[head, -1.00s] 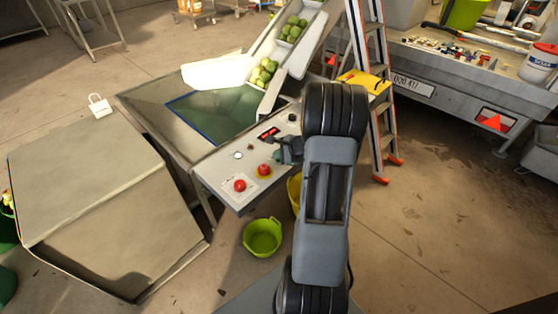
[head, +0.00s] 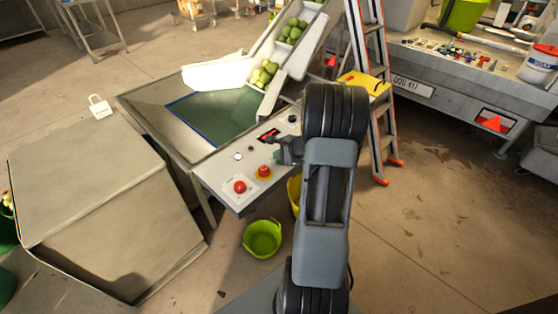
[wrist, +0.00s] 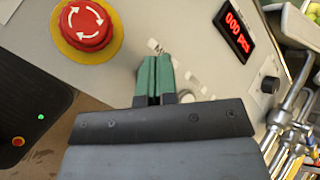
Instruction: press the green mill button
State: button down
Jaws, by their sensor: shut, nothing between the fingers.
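The mill's control panel (head: 222,178) slopes at the front of the steel hopper. My gripper (head: 280,152) is over its middle right, just beyond the red button on the yellow plate. In the wrist view my gripper (wrist: 155,78) is shut, its two green fingers side by side and empty, pointing at the grey panel face (wrist: 125,75). I cannot tell whether the fingertips touch the panel. I do not see a green button apart from the fingers; it may be hidden behind them or my arm.
The panel carries a red button on a yellow ring (wrist: 85,25), another red button (head: 240,187), a white button (head: 238,156), a red-lit display (wrist: 237,37) and a black knob (wrist: 270,85). A green tub (head: 263,238) stands below. A ladder (head: 378,110) stands to the right.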

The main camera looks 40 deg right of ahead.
aim_at(279, 162)
jog(key=shift+r, duration=0.35)
jog(key=shift+r+p, duration=1.85)
jog(key=shift+r, duration=0.7)
